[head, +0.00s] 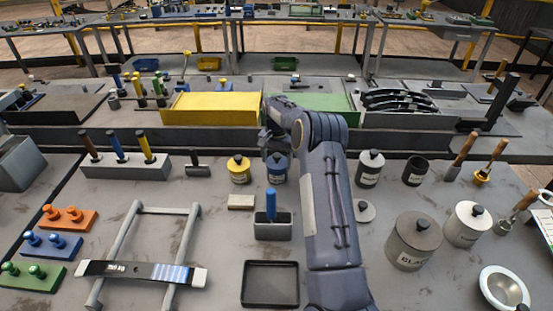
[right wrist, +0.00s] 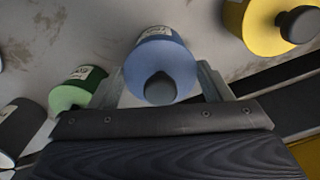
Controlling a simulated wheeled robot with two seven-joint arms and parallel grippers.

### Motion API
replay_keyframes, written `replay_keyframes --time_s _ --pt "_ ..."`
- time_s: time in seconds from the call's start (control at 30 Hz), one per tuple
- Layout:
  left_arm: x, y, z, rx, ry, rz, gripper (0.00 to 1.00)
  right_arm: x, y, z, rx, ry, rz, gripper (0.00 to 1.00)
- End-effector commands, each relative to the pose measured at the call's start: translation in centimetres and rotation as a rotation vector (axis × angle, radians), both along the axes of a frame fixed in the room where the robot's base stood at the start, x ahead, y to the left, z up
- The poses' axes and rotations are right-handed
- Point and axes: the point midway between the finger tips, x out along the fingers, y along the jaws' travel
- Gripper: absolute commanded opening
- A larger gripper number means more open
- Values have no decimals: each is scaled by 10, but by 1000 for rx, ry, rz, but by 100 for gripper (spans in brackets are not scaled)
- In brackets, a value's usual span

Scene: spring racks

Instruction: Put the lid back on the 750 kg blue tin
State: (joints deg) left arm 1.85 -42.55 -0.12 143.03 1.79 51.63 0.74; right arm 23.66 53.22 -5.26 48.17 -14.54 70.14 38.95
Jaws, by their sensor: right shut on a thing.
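The blue tin (head: 278,171) stands on the table in the head view, a pale label on its side, its top partly covered by my right gripper (head: 274,150). In the right wrist view the blue lid (right wrist: 165,62) with its dark knob (right wrist: 160,88) lies between the two fingers of the right gripper (right wrist: 160,82), which is shut on it. The lid lines up over the labelled tin body (right wrist: 155,32). I cannot tell whether it is fully seated. My left gripper is not in view.
A yellow tin (head: 239,170) stands close to the left of the blue tin. A green tin (right wrist: 78,92) is on its other side. A loose grey lid (head: 364,211) lies near an open dark tin (head: 414,172). A low dark ledge (head: 215,138) runs behind.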

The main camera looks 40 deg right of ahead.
Motion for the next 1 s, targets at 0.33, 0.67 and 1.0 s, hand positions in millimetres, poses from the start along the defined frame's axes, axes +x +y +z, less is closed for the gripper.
replay_keyframes --time_s 0.33,0.67,1.0 --pt "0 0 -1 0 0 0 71 0 0 0 0 -1 0 49" --pt "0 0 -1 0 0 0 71 0 0 0 0 0 0 97" --pt "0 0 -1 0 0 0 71 0 0 -1 0 0 0 100"
